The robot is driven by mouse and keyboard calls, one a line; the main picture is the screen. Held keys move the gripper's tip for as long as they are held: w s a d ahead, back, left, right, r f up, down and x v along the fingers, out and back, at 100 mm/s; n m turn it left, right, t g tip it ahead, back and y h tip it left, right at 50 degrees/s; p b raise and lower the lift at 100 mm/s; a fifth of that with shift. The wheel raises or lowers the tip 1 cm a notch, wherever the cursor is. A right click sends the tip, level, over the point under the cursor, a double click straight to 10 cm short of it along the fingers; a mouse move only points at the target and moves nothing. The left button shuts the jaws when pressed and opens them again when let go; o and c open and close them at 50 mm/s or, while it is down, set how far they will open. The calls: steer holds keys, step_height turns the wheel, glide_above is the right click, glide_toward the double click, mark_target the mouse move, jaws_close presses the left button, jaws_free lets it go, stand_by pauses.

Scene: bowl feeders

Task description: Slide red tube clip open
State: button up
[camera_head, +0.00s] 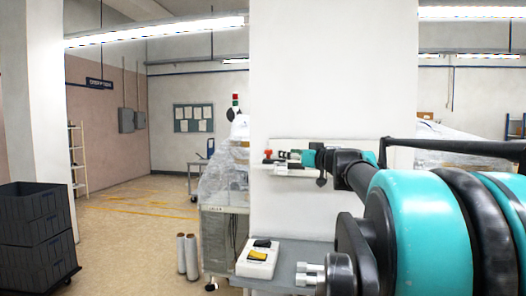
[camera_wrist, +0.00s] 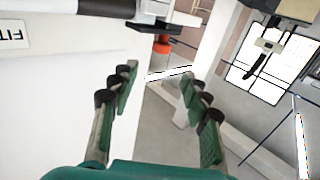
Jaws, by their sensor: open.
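A small red-orange part, which looks like the red tube clip (camera_head: 267,156), shows near the left end of the white shelf on the wall. In the wrist view the red part (camera_wrist: 162,46) sits beyond my fingertips, just under a dark flat piece (camera_wrist: 155,27). My gripper (camera_wrist: 159,76) is open, its green-and-black fingers wide apart with nothing between them. The red part lies ahead of the gap and apart from both fingers. In the head view my arm reaches in from the right to the shelf. The clip's exact shape and whether it is open are too small to tell.
A white shelf (camera_head: 290,172) juts from the pillar below my arm's end. A grey table (camera_head: 300,252) below holds a white box (camera_head: 257,262) with black and yellow parts. Dark crates (camera_head: 35,235) stand at far left.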

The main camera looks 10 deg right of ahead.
steer(key=x, duration=1.6)
steer(key=shift+w+f, duration=0.1)
steer(key=shift+w, duration=0.1)
steer(key=shift+a, duration=0.1)
steer(key=shift+c, duration=0.5)
jaws_close()
